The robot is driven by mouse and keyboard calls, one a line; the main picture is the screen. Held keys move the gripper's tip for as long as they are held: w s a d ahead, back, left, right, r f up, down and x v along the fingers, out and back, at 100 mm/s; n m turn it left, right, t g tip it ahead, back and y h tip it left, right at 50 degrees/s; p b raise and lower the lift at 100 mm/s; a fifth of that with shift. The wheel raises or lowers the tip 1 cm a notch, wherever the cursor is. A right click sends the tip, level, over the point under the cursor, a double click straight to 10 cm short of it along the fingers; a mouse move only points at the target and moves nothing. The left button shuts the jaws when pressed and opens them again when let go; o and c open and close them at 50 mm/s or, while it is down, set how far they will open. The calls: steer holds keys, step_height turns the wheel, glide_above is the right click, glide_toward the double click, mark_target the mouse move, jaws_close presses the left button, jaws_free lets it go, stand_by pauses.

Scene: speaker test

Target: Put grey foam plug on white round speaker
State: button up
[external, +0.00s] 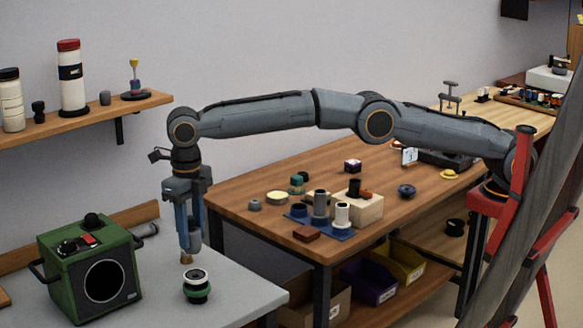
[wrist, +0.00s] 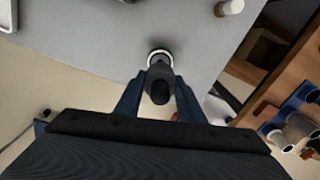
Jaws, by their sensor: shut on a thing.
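My gripper (external: 191,238) points down over the grey bench at the left and is shut on the grey foam plug (external: 194,241), a short dark grey cylinder. The plug also shows between the fingers in the wrist view (wrist: 159,82). The white round speaker (external: 196,275) has a white rim, a dark centre and a green lower part. It stands on the bench below and slightly right of the plug in the external view, with a visible gap. In the wrist view its rim (wrist: 160,53) shows just beyond the plug, which hides part of it.
A green box with a dark round front (external: 60,262) stands left of my gripper. A small brown thing (external: 186,259) shows just below the fingers. A wooden table (external: 255,234) at the right holds a blue tray (external: 335,234) and several small parts. The bench front is clear.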

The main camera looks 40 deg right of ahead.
mark_target(190, 217)
steer(key=shift+f+p, duration=0.65)
steer(key=shift+f, duration=2.55)
steer(key=shift+f, duration=0.15)
steer(key=o, duration=1)
step_height(190, 217, up, 10)
steer(key=shift+r+b, duration=0.15)
steer(key=shift+b, duration=0.7)
step_height(190, 217, up, 2)
steer(key=p, duration=0.3)
